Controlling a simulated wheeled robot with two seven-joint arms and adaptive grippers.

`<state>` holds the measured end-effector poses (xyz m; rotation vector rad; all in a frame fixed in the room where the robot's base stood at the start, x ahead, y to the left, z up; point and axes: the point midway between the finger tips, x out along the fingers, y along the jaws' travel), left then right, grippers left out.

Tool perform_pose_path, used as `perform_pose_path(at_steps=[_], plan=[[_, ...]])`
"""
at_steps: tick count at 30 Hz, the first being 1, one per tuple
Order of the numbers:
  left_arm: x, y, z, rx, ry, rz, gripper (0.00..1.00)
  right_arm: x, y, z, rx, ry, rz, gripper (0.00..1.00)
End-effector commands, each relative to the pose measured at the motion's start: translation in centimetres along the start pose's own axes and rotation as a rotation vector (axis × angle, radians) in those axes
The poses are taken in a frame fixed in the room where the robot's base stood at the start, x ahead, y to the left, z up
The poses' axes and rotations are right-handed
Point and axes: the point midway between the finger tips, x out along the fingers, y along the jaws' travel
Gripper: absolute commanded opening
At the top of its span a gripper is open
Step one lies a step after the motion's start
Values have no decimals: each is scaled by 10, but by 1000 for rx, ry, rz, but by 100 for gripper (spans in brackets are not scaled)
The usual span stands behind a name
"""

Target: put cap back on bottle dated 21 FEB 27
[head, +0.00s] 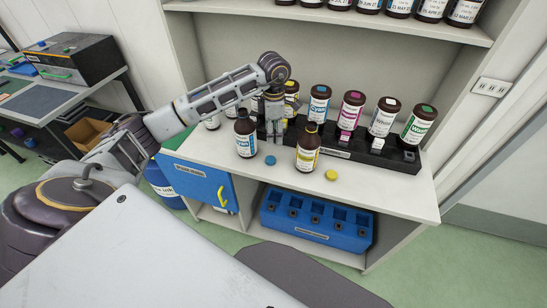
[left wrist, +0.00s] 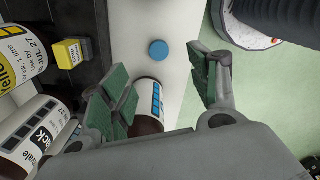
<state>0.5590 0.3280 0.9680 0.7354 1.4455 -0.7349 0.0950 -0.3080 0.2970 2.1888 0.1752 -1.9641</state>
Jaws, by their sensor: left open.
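Two brown bottles without caps stand at the front of the counter: a cyan-labelled bottle (head: 246,134) and a yellow-labelled bottle (head: 307,150). Their dates are too small to read. A blue cap (head: 270,160) and a yellow cap (head: 331,175) lie apart on the counter in front of them. My left gripper (head: 275,138) is open, just right of the cyan bottle in the head view. In the left wrist view the cyan bottle (left wrist: 149,103) shows partly, behind the left finger, and the blue cap (left wrist: 158,50) lies beyond the fingers. My right gripper is not in view.
A black rack (head: 340,148) with several capped bottles stands behind on the white counter (head: 400,187). A shelf (head: 340,22) with more bottles is above. A blue crate (head: 317,222) sits below. The counter's right front is clear.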

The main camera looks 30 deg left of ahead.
Motion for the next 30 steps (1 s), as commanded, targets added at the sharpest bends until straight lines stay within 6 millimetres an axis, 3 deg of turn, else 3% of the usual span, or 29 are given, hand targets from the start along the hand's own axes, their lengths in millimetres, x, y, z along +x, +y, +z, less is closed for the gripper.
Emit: perform_pose_path(at_steps=[14, 30], plan=[[8, 0, 0, 0, 0, -2, 61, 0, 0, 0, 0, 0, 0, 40], [73, 0, 0, 0, -1, -2, 61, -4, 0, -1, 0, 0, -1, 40]])
